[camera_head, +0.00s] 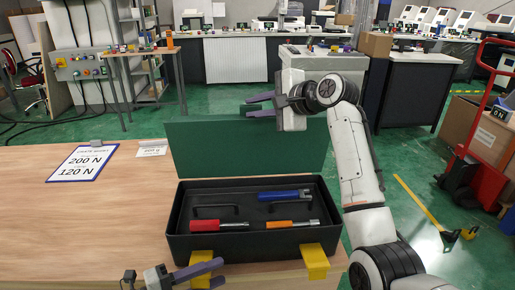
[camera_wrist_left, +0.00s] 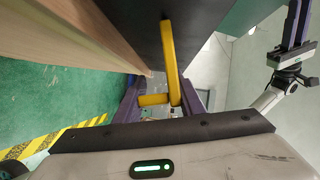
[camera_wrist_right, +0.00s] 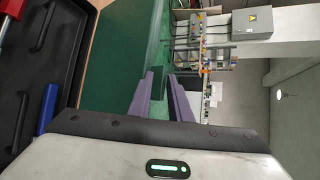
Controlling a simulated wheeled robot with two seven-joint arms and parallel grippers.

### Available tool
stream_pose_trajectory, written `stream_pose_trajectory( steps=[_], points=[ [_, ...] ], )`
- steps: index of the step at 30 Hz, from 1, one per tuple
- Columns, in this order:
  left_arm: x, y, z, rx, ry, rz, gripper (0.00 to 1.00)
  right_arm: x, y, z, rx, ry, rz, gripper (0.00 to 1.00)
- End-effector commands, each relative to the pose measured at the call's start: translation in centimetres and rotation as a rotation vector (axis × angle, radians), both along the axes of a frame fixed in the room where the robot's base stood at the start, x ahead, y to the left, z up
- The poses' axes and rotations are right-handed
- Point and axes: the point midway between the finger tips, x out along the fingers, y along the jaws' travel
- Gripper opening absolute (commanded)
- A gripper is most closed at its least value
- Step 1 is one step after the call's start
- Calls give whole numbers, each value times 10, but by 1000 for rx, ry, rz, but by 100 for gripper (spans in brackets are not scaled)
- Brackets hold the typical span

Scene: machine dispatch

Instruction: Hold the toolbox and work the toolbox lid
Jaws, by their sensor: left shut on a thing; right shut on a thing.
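The black toolbox (camera_head: 180,235) stands open at the table's front edge, its green lid (camera_head: 245,150) raised upright at the back. Inside lie a blue-handled tool (camera_head: 285,195), a red-handled tool (camera_head: 205,226) and an orange-handled tool (camera_head: 280,224). Two yellow latches hang at the front, left (camera_head: 200,257) and right (camera_head: 315,262). My left gripper (camera_head: 220,273) is shut on the left latch, which also shows between its fingers in the left wrist view (camera_wrist_left: 155,99). My right gripper (camera_head: 246,106) is shut on the lid's upper edge; the right wrist view shows the lid (camera_wrist_right: 115,60) reaching between its fingers.
The wooden table (camera_head: 80,215) is clear left of the toolbox except for a printed sign (camera_head: 83,162) and a small card (camera_head: 152,148). A control panel (camera_head: 82,65) and shelf rack (camera_head: 145,50) stand behind. A red hand truck (camera_head: 470,140) stands at right.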

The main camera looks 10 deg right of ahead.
Motion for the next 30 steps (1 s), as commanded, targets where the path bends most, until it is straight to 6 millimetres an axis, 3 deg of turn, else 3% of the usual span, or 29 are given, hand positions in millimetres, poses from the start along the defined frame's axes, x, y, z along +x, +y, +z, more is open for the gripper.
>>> stream_pose_trajectory(
  steps=[6,12,23,30],
  points=[
    [-5,-3,-3,1,5,-14,0,33,-7,5,1,26,-6,0],
    [-5,-3,-3,1,5,-15,0,33,-6,3,0,25,-4,28],
    [-5,-3,-3,1,5,-15,0,30,-6,5,1,22,-2,28],
    [-5,-3,-3,1,5,-15,0,7,-23,17,0,20,-4,28]
  ],
)
